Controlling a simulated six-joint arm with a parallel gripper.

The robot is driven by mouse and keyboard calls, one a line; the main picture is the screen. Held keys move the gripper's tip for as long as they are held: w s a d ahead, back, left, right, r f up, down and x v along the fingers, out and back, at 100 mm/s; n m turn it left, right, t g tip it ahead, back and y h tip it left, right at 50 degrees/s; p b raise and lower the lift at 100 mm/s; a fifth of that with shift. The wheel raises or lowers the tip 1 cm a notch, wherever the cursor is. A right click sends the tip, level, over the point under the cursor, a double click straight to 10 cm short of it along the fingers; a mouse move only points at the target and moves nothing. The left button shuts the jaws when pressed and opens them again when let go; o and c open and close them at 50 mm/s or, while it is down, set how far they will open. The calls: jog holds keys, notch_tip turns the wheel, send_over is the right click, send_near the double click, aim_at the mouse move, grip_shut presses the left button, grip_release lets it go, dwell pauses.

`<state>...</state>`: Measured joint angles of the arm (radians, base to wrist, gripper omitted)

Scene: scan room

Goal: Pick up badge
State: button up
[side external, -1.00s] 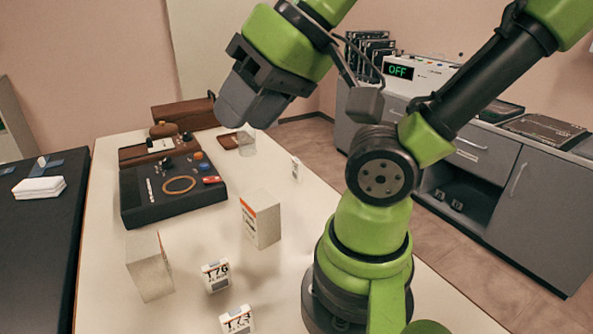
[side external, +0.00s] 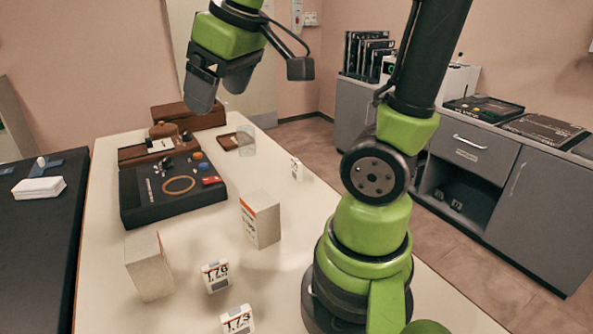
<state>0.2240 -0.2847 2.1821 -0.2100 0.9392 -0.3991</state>
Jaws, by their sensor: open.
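Two small white badge-like tags stand at the front of the white table: one marked T76 (side external: 216,276), the other marked T73 (side external: 237,319) and close to the picture's lower edge. A third small white tag with a red mark (side external: 296,169) stands farther back near the table's right edge. Which one is the badge I cannot tell. My gripper (side external: 221,90) is open and empty, high above the far part of the table. Its grey fingers point down, well above and behind the two front tags.
A white box with an orange stripe (side external: 261,220) and a plain pale box (side external: 149,266) stand near the front tags. A black console (side external: 172,190) sits at left, with a brown case (side external: 189,116) and clear cup (side external: 246,140) behind.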

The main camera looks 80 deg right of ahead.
jog(key=w+d+f+n+g+h, duration=0.1)
jog(key=w+d+f+n+g, duration=0.15)
jog(key=d, duration=0.35)
jog(key=w+d+f+n+g+h, duration=0.1)
jog(key=w+d+f, duration=0.2)
jog(key=d, duration=0.2)
jog(key=n+g, duration=0.4)
jog(key=n, duration=0.1)
send_near(299, 169)
jog(key=w+r, duration=0.1)
jog(key=w, duration=0.3)
jog(key=shift+n+g, duration=0.45)
jog(key=x, duration=0.2)
jog(key=s+d+x, duration=0.1)
jog(key=x, duration=0.5)
jog(key=shift+s+d+r, duration=0.2)
jog(key=shift+r, duration=0.05)
jog(key=x, duration=0.5)
jog(key=shift+s+d+f, duration=0.15)
jog(key=shift+d+f, duration=0.05)
jog(key=shift+f, duration=0.1)
jog(key=c, duration=1)
